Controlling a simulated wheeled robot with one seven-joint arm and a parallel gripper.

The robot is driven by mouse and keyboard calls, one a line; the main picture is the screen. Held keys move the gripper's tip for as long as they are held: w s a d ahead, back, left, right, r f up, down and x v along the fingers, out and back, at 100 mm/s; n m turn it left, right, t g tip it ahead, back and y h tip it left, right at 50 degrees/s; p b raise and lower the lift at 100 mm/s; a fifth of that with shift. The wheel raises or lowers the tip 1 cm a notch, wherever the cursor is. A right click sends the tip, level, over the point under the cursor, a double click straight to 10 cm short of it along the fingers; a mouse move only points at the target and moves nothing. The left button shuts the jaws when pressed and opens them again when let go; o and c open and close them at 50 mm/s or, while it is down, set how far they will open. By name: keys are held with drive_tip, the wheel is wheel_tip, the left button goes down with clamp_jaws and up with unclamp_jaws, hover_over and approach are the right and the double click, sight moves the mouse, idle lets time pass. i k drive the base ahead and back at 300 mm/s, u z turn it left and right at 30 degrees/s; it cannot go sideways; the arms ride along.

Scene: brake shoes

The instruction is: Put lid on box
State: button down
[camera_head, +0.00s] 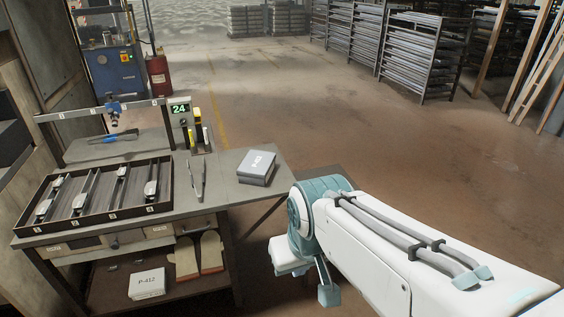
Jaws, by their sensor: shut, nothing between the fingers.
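A grey-white box (258,164) labelled P-412 sits on the right end of the workbench (225,184). Its top looks covered, but I cannot tell whether a separate lid is on it. A second white box-like item (146,284) with the same label lies on the lower shelf of the bench; I cannot tell whether it is a box or a lid. My arm reaches in from the lower right and bends down just right of the bench. Its fingers cannot be made out, and I see nothing held.
A dark divided tray (110,213) with metal parts fills the bench's left. Racks (416,55) stand far right; the floor between is clear.

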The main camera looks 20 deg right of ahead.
sight(256, 164)
drive_tip(key=z, duration=0.6)
drive_tip(key=i, duration=0.35)
drive_tip(key=z, duration=0.85)
drive_tip(key=i, duration=1.3)
drive_tip(key=u, duration=1.05)
drive_tip(key=i, duration=0.45)
drive_tip(key=u, duration=0.45)
